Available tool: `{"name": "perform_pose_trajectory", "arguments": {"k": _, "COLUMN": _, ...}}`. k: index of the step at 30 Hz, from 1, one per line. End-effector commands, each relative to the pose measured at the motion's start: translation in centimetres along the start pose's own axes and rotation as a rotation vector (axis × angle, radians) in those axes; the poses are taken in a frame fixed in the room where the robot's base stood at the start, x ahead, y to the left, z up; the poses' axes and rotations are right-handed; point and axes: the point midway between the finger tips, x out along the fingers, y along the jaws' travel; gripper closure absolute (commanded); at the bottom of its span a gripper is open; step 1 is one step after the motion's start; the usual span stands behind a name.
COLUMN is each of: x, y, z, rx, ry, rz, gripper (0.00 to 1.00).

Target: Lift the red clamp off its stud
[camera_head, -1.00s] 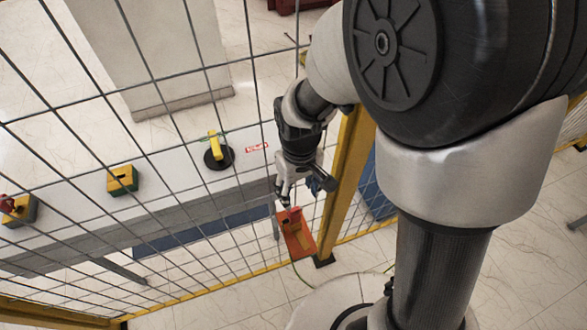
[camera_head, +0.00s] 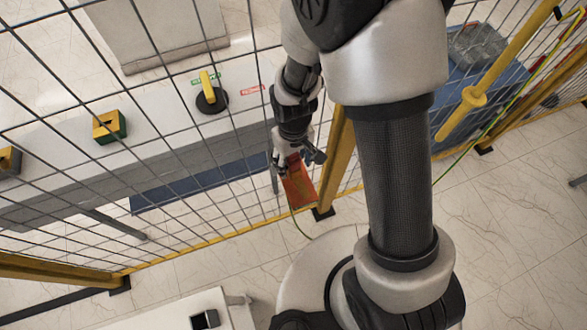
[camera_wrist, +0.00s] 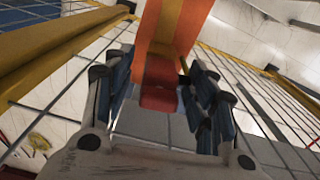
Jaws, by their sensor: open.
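The red clamp, as far as I can tell, is the orange-red piece (camera_head: 298,188) just below my gripper (camera_head: 294,162) in the head view, at the mesh fence beside a yellow post. In the wrist view, a red block (camera_wrist: 160,88) lies between the open fingers of my gripper (camera_wrist: 163,80), with a broad orange and yellow part (camera_wrist: 175,25) rising behind it. The fingers stand on either side of the red block; I cannot tell whether they touch it. The stud is not visible.
A mesh fence with a yellow post (camera_head: 337,160) stands close to my gripper. Behind it is a grey cabinet with a yellow-handled black switch (camera_head: 211,95) and a yellow-green box (camera_head: 109,127). Tiled floor is open at lower right.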

Motion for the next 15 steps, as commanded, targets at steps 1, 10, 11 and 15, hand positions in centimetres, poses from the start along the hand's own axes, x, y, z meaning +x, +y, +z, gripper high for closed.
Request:
{"name": "perform_pose_trajectory", "arguments": {"k": 1, "x": 0.91, "y": 0.02, "z": 0.07, "rx": 0.0, "ry": -0.002, "rz": 0.0, "gripper": 0.48}}
{"name": "perform_pose_trajectory", "arguments": {"k": 10, "x": 1.08, "y": 0.04, "z": 0.02, "rx": 0.001, "ry": 0.001, "rz": 0.0, "gripper": 0.51}}
{"name": "perform_pose_trajectory", "arguments": {"k": 11, "x": 1.07, "y": 0.04, "z": 0.02, "rx": 0.001, "ry": 0.001, "rz": 0.0, "gripper": 0.53}}
{"name": "perform_pose_trajectory", "arguments": {"k": 15, "x": 1.07, "y": 0.04, "z": 0.02, "rx": 0.001, "ry": 0.001, "rz": 0.0, "gripper": 0.62}}
